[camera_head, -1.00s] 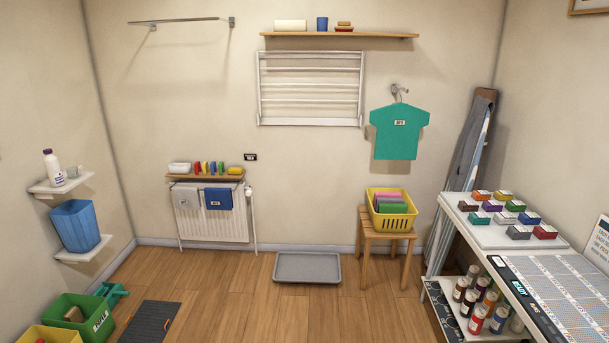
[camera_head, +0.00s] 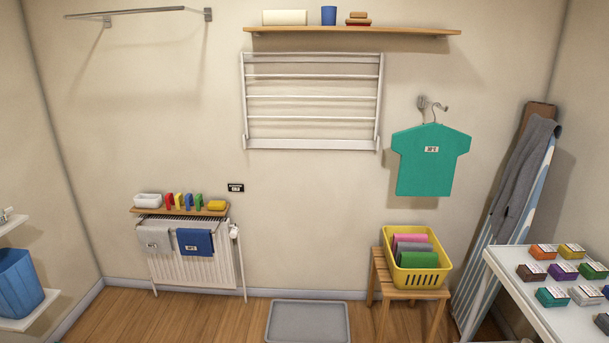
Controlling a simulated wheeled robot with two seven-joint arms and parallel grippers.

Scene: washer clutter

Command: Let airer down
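The airer (camera_head: 311,143) is a white wall-mounted frame with several horizontal bars. It lies folded up flat against the back wall, below the wooden shelf, and its bars are empty. Neither of my grippers shows in the head view, so nothing is seen touching the airer.
Above the airer is a shelf (camera_head: 350,31) with a blue cup (camera_head: 328,15). A green shirt (camera_head: 430,160) hangs to its right, over a yellow basket (camera_head: 417,278) on a stool (camera_head: 377,281). A radiator (camera_head: 190,269) stands lower left; a grey tray (camera_head: 309,321) lies on the floor. Wall below the airer is clear.

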